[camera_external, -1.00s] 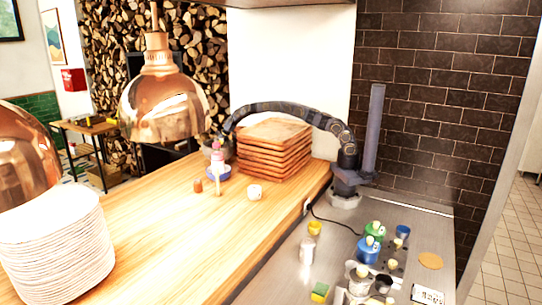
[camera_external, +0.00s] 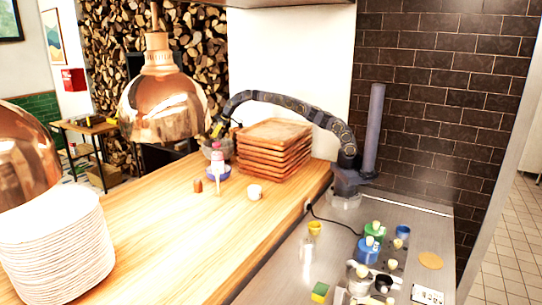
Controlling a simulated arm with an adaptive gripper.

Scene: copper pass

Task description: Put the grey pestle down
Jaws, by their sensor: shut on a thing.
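My gripper (camera_external: 217,131) is at the far end of the wooden counter, small in the external view. It is just above a grey bowl, which looks like a mortar (camera_external: 228,150), left of the stacked wooden boards. My gripper is shut on the grey pestle, which is too small and too covered to make out clearly. I cannot tell whether the pestle touches the bowl.
The stack of wooden boards (camera_external: 268,150) stands close to the right, under my arm. A pink-topped bottle in a blue bowl (camera_external: 217,173), a small brown jar (camera_external: 197,186) and a white cup (camera_external: 254,192) stand nearer.

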